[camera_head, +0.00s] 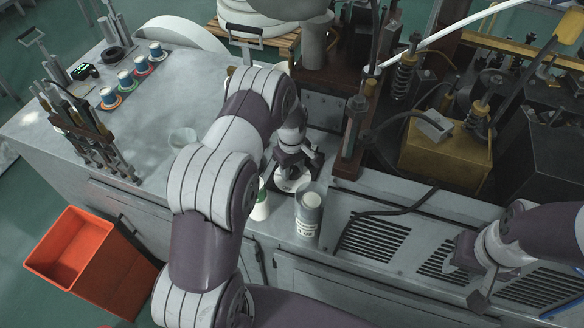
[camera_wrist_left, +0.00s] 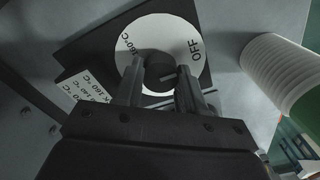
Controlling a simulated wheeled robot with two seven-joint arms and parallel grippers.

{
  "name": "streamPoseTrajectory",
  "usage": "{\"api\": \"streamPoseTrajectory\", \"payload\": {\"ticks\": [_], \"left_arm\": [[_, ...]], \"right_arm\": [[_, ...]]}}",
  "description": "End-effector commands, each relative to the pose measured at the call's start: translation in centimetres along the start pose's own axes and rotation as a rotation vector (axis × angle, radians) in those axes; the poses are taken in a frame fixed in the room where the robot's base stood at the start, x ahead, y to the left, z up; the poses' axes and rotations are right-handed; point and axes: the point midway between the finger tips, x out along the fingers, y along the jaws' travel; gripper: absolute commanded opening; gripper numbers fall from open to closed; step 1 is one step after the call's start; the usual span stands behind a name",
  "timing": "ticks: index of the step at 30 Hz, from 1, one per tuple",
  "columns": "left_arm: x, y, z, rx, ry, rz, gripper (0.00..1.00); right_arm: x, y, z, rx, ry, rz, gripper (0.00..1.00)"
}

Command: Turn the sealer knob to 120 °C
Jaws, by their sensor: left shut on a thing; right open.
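The sealer knob (camera_wrist_left: 160,72) is a small black knob at the centre of a round white dial (camera_wrist_left: 150,30), on a black plate. The dial reads "160°C" at its upper left and "OFF" at its right; I cannot make out any other setting or a pointer. My left gripper (camera_wrist_left: 160,78) is shut on the knob, one finger on each side. In the head view the dial (camera_head: 290,184) shows under the left gripper (camera_head: 297,160), and the knob is mostly hidden. My right gripper (camera_head: 470,275) is open and empty over the vented panel at the right.
A card with temperature values (camera_wrist_left: 85,90) lies beside the dial. A ribbed white-and-green cup (camera_wrist_left: 275,70) stands close by. A clear cylinder (camera_head: 309,215) stands in front of the dial. Small cups (camera_head: 108,97) sit at the left; an orange bin (camera_head: 70,245) stands on the floor.

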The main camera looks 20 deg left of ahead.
Motion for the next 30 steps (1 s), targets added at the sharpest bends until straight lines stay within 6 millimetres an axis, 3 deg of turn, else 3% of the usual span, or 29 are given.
{"api": "streamPoseTrajectory", "payload": {"ticks": [11, 30], "left_arm": [[0.1, 0.1, -0.1, 0.109, 0.002, 0.002, 0.09], [0.1, 0.2, 0.0, 0.69, 0.003, 0.001, 0.09]], "right_arm": [[0.9, 0.0, 0.1, 0.0, 0.0, 0.0, 0.43], [4.1, 0.0, 0.5, 0.0, 0.0, 0.0, 0.43]]}}
